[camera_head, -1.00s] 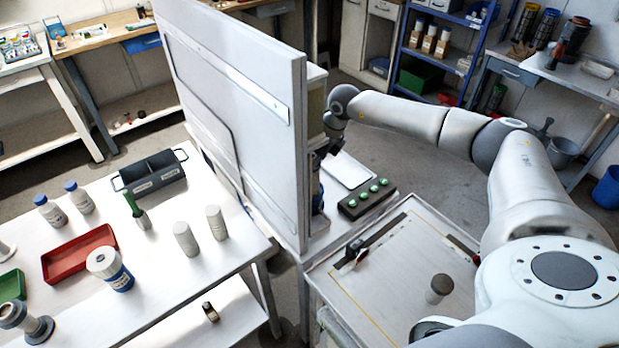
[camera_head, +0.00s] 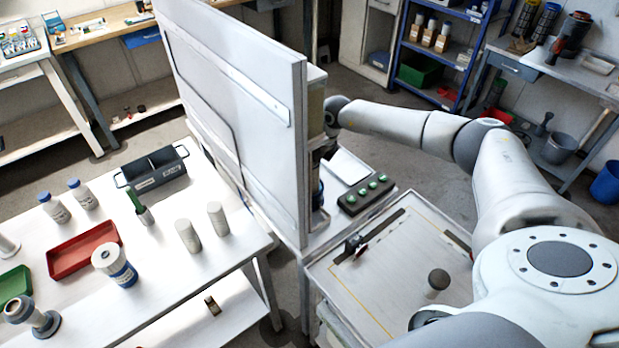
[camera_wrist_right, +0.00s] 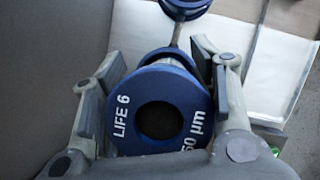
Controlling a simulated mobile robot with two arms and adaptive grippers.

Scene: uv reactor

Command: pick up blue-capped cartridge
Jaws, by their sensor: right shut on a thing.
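The blue-capped cartridge (camera_wrist_right: 160,108) is in the right wrist view, its blue ring end facing the camera, with a dark round centre and white lettering "LIFE 6". My right gripper (camera_wrist_right: 166,66) is shut on it, one finger on each side. In the head view my right arm reaches behind the tall white panel, and the gripper is mostly hidden there. A small dark blue part (camera_head: 318,192) shows low at the panel's right edge; I cannot tell whether it is the cartridge. My left gripper is not in view.
A second blue ring (camera_wrist_right: 186,8) lies beyond the cartridge. The white panel (camera_head: 235,110) blocks the left side. A block with green buttons (camera_head: 366,192) stands right of it. A red tray (camera_head: 84,250), bottles and a white-and-blue cylinder (camera_head: 115,266) occupy the left table.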

